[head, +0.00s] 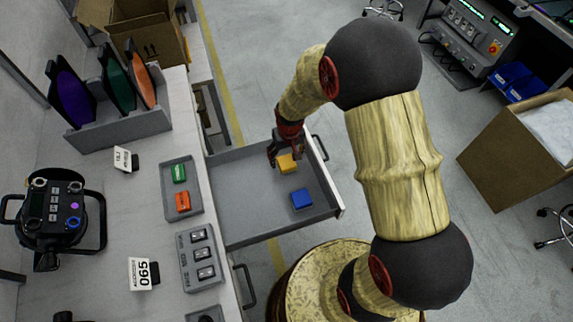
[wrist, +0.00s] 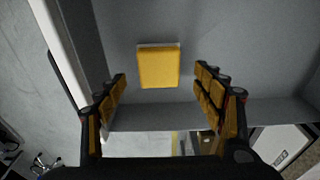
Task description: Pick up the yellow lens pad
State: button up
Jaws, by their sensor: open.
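The yellow lens pad (head: 288,164) lies on the floor of the open grey drawer (head: 240,210), toward its far end. In the wrist view the yellow lens pad (wrist: 159,66) is a flat square, centred a little beyond the fingertips. My gripper (head: 279,158) is at the drawer, just left of the pad in the head view. In the wrist view my gripper (wrist: 160,75) is open, with one finger on each side of the pad's line and nothing between them. The fingers do not appear to touch the pad.
A blue pad (head: 302,198) lies in the same drawer, nearer the front. The drawer walls stand close around my gripper. On the counter, a grey tray (head: 166,207) holds a green pad (head: 179,173) and an orange pad (head: 183,202). A switch panel (head: 201,258) sits below the tray.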

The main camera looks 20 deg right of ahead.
aim_at(287, 162)
notch_tip(287, 162, down, 4)
jog(key=shift+w+r+b, duration=0.1)
jog(key=shift+w+b, duration=0.05)
jog(key=shift+b, duration=0.55)
jog(key=c, duration=0.3)
jog(key=c, duration=0.9)
jog(key=shift+r, duration=0.15)
jog(key=shift+c, duration=0.2)
